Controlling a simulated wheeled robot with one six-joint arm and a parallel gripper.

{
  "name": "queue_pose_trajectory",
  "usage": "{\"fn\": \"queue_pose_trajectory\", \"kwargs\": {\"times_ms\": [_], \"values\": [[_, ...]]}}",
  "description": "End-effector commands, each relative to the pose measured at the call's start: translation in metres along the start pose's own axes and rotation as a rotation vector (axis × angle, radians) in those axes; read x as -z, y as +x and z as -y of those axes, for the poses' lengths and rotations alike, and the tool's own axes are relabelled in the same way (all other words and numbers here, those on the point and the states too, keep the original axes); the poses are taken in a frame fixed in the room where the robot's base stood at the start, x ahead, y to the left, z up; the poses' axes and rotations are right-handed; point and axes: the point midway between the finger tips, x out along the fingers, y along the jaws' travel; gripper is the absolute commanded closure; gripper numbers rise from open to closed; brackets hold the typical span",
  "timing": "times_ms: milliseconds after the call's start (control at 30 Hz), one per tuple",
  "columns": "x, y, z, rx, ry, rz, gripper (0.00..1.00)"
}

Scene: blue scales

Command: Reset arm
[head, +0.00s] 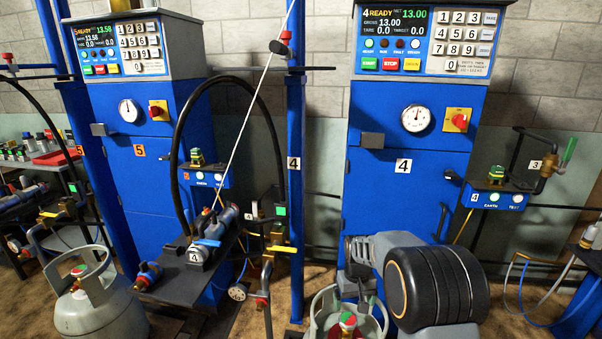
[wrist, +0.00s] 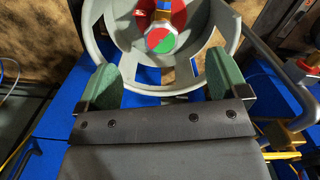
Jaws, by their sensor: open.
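My gripper (wrist: 160,82) is open and empty in the wrist view. Its two green-padded fingers are wide apart, with nothing between the pads. Just past the fingertips is a grey gas cylinder's round collar (wrist: 86,32), seen from above. Inside the collar is a valve with a red and green top (wrist: 160,38). The same cylinder's collar (head: 318,306) shows at the bottom of the head view, below my arm, with its valve (head: 347,321). My arm (head: 437,285) hides part of it. I cannot make out the fingertips in the head view.
Blue filling cabinet 4 (head: 405,215) stands behind my arm, with a lit display (head: 396,20) and keypad. A blue post (head: 296,200) and a bench with hoses and valves (head: 190,280) stand left of it. Another grey cylinder (head: 92,312) stands at lower left.

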Motion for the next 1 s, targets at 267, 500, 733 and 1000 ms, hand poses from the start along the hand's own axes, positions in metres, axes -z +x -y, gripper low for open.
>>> {"fn": "queue_pose_trajectory", "kwargs": {"times_ms": [267,500,733,1000], "values": [[-0.088,-0.103,0.010,-0.002,0.061,-0.049,0.08],[-0.154,-0.177,0.018,-0.005,0.091,-0.129,0.08],[-0.205,-0.239,0.024,-0.008,0.100,-0.227,0.08],[-0.230,-0.295,0.028,-0.014,0.098,-0.345,0.08]]}}
